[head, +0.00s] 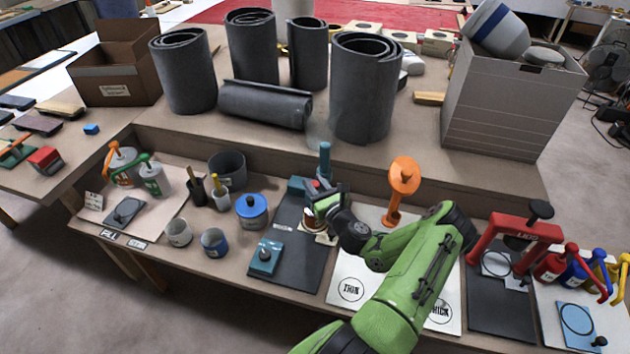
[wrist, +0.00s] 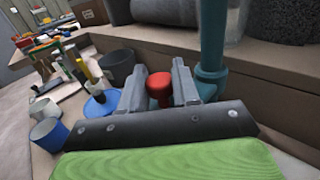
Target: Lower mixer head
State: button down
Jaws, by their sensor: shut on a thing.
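The mixer shows as a teal upright post (head: 325,162) at the back of a dark mat, with a teal part (head: 297,187) beside it. In the wrist view the teal post (wrist: 211,45) stands just right of my fingers. My gripper (head: 318,198) is at the mixer, left of the post's lower part. In the wrist view my gripper (wrist: 159,82) is shut on a red knob (wrist: 158,88) between its two grey fingers. A pale cup with a dark red band (head: 314,220) sits below my gripper, partly covered. My gripper and arm hide much of the mixer head, so its tilt is unclear.
A teal box with a knob (head: 265,258) lies on the dark mat (head: 300,270). A blue-lidded pot (head: 252,208) stands left, an orange stand (head: 401,185) right. A raised shelf with dark rolls (head: 365,90) rises behind.

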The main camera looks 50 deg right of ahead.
jog(key=c, duration=0.9)
grip_release()
jog(key=shift+o, duration=0.2)
jog(key=shift+s, duration=0.1)
jog(key=p+v, duration=0.2)
jog(key=v, duration=1.3)
jog(key=shift+s, duration=0.3)
jog(key=shift+a, duration=0.1)
